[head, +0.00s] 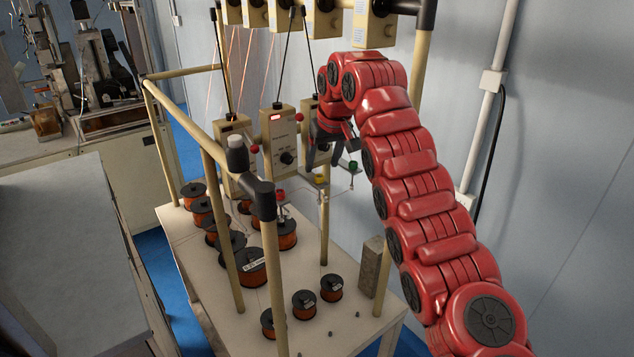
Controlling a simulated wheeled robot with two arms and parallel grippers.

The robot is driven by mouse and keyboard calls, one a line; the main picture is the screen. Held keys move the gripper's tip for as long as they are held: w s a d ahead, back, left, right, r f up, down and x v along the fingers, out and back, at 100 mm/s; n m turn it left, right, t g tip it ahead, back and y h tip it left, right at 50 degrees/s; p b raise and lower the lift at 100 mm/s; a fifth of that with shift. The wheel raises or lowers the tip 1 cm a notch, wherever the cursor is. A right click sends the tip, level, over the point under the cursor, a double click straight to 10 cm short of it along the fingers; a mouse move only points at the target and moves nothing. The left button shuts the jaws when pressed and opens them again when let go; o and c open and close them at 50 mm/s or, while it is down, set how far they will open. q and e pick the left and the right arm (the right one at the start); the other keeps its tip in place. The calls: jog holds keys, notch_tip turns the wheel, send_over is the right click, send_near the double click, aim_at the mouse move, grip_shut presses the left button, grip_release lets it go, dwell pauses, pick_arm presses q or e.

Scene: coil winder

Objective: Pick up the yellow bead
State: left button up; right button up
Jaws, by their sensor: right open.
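The small yellow bead (320,179) shows beside a winder box near the middle of the head view, on a small metal part above the table. My right arm comes in from the right and bends down at the far end. My right gripper (324,162) points downward with its fingers apart, just above the yellow bead. The fingers look empty. Whether they touch the bead I cannot tell. My left gripper is not in view.
Red beads (255,149) and a green bead (353,165) are close by. Winder boxes (279,140) and beige frame posts (273,290) surround the spot. Copper wire spools (252,266) stand on the table (225,322). A grey block (371,266) stands at its right.

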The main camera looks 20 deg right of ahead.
aim_at(320, 178)
jog(key=x, duration=0.3)
jog(key=b+x, duration=0.1)
jog(key=x, duration=0.1)
jog(key=shift+w+d+f, duration=0.1)
jog(key=shift+d+f, duration=0.05)
jog(key=shift+d, duration=0.25)
jog(key=shift+a, duration=0.2)
grip_shut()
